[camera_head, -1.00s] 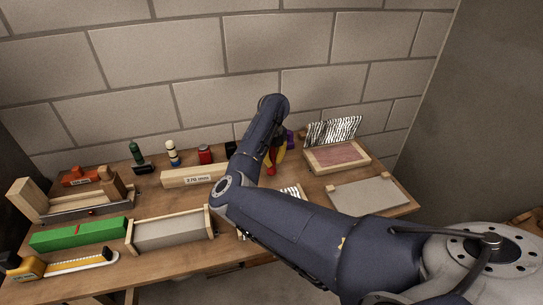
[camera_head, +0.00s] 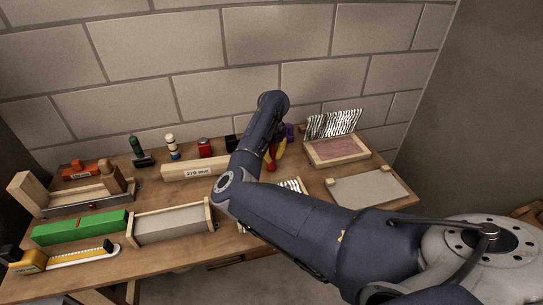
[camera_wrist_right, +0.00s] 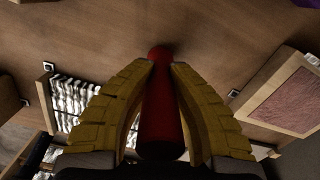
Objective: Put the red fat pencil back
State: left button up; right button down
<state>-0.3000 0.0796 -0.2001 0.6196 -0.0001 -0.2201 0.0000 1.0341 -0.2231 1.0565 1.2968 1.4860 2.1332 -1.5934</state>
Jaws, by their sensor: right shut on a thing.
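The red fat pencil (camera_wrist_right: 162,110) is in the right wrist view, held lengthwise between the yellow fingers of my right gripper (camera_wrist_right: 164,72). Its rounded far end sticks out a little past the fingertips over brown wood. In the head view a small part of the red pencil (camera_head: 268,162) shows beside the yellow fingers of my right gripper (camera_head: 277,158), near the back of the bench. My own forearm hides part of the gripper there. Whether the pencil touches the bench is hard to tell. My left gripper is not in view.
On the wooden bench (camera_head: 150,186), a green (camera_head: 137,147), a pale (camera_head: 172,147) and a red (camera_head: 205,148) upright item stand along the back. A purple item (camera_head: 290,131) is behind my gripper. A wooden box with a raised striped lid (camera_head: 334,122) stands right of it.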

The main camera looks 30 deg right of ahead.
jog(key=shift+f, duration=0.5)
jog(key=c, duration=1.3)
grip_release()
jog(key=shift+s+r, duration=0.15)
jog(key=shift+r, duration=2.85)
jog(key=shift+s+r, duration=0.15)
jog(key=shift+r, duration=2.85)
